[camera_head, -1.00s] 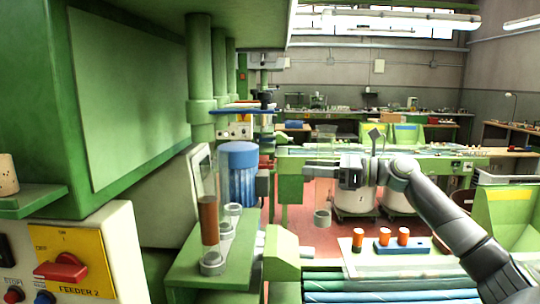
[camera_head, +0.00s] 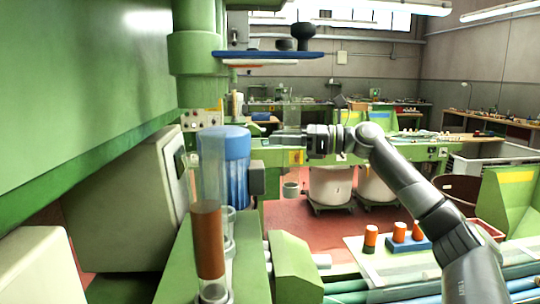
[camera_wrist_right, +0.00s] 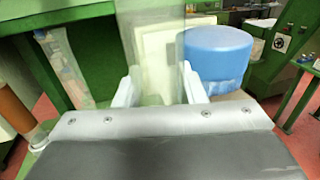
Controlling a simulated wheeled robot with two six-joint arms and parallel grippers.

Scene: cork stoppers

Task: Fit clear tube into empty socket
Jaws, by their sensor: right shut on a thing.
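My right gripper (camera_head: 290,139) is shut on a clear tube (camera_head: 291,115), held upright in the air beyond the green shelf. In the right wrist view the two pale fingers (camera_wrist_right: 160,88) grip the see-through tube (camera_wrist_right: 155,45) from both sides. On the green shelf (camera_head: 255,270), a tall clear tube with brown filling (camera_head: 208,240) stands in a ring-shaped base. Behind it are clear sockets (camera_head: 230,235), partly hidden by that tube, so I cannot tell how many are empty. My left gripper is not in view.
A blue-capped ribbed cylinder (camera_head: 237,165) stands behind the filled tube; its blue top (camera_wrist_right: 218,50) is close to the right finger in the wrist view. Orange stoppers (camera_head: 399,231) stand at right on and beside a blue block. A green housing is at left.

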